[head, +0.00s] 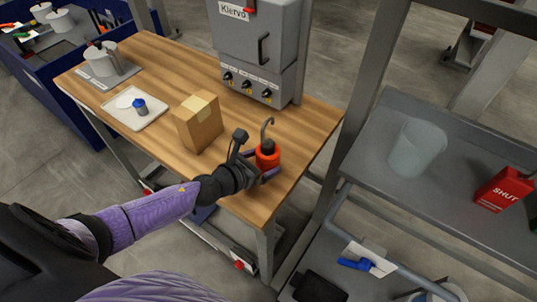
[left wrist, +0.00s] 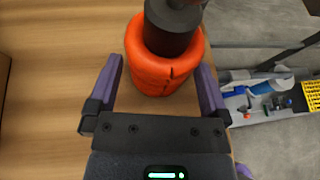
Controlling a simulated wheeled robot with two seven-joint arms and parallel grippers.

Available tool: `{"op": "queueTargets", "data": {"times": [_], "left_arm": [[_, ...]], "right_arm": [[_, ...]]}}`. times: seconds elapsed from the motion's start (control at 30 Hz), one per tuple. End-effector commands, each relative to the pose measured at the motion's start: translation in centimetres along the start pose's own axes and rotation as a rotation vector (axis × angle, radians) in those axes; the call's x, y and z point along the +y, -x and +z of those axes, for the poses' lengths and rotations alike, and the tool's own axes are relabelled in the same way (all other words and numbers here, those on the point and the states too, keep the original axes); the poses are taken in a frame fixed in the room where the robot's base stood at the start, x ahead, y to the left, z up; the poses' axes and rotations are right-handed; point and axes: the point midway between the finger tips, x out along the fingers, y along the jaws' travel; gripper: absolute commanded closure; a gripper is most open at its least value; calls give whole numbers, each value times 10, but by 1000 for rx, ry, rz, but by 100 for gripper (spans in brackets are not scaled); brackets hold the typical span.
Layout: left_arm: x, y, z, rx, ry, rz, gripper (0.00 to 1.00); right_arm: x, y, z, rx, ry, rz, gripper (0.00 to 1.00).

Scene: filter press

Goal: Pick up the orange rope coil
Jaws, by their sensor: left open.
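The orange rope coil (head: 267,160) stands on the wooden table near its front right corner. A dark post with a hook on top rises from its middle. In the left wrist view the orange rope coil (left wrist: 160,73) sits between two purple fingers. My left gripper (head: 268,174) is open, with one finger on each side of the coil. In the left wrist view the left gripper (left wrist: 157,85) shows a gap beside the left finger; the right finger is very close to the coil, and I cannot tell if it touches. My right gripper is not in view.
A cardboard box (head: 198,122) stands left of the coil on the wooden table (head: 165,68). A white tray (head: 135,110) with a blue-capped item lies further left. A grey cabinet (head: 256,50) stands behind. A grey cart (head: 365,150) with a translucent container (head: 418,148) is at the right.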

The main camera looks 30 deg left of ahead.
Motion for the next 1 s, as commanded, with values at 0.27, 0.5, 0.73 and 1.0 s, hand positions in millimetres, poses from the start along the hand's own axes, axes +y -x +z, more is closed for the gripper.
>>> {"op": "queueTargets", "data": {"times": [0.27, 0.5, 0.73, 1.0], "left_arm": [[0, -24, 0, 1, 1, 0, 0], [0, -24, 0, 1, 2, 0, 32], [0, -23, 0, 1, 2, 0, 80], [0, -23, 2, -1, 2, 1, 93]], "right_arm": [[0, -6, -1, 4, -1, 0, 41], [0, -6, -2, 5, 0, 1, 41], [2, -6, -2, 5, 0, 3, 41], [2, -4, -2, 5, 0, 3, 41]]}}
